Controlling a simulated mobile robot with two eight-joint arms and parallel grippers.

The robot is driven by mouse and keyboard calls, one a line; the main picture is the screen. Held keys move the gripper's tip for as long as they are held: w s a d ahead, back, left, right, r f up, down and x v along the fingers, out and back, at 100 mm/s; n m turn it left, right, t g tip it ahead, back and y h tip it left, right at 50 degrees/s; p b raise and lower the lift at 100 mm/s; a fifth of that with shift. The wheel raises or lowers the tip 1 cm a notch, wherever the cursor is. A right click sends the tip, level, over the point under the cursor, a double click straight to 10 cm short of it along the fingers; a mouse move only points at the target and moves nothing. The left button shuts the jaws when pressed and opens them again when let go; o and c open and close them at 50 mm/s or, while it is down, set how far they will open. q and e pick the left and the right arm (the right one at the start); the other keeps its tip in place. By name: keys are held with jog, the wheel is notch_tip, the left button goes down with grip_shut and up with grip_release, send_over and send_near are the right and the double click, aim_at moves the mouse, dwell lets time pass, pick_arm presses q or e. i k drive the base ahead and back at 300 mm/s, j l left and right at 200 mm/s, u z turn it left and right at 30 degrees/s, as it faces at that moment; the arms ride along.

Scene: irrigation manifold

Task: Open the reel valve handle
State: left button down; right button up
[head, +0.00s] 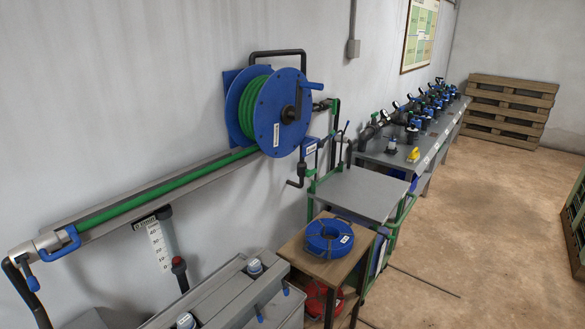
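A blue hose reel (276,112) with green hose (253,106) wound on it is mounted on the left wall. A blue handle (312,86) sticks out to the right of its dark hub. Dark pipework (325,105) leaves the reel's right side, with a small blue-and-white part (309,146) below. Neither of my grippers shows.
A grey-topped cart (360,192) with a green frame stands right of the reel. A blue coil (329,237) lies on a small wooden table (345,270). A long bench (440,122) with several valves runs back towards pallets (508,108). The brown floor at right is mostly clear.

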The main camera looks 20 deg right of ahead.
aim_at(309, 173)
jog(key=i+l, duration=0.15)
jog(key=l, duration=0.25)
jog(key=i+l+u, duration=0.1)
jog(key=l, duration=0.3)
jog(key=i+l, duration=0.25)
jog(key=l, duration=0.15)
jog(key=i+l, duration=0.15)
jog(key=l, duration=0.25)
jog(key=i+l+u, duration=0.1)
jog(key=l, duration=0.3)
jog(key=i+l, duration=0.15)
jog(key=l, duration=0.25)
jog(key=i+l+u, duration=0.1)
jog(key=l, duration=0.35)
jog(key=i, duration=0.05)
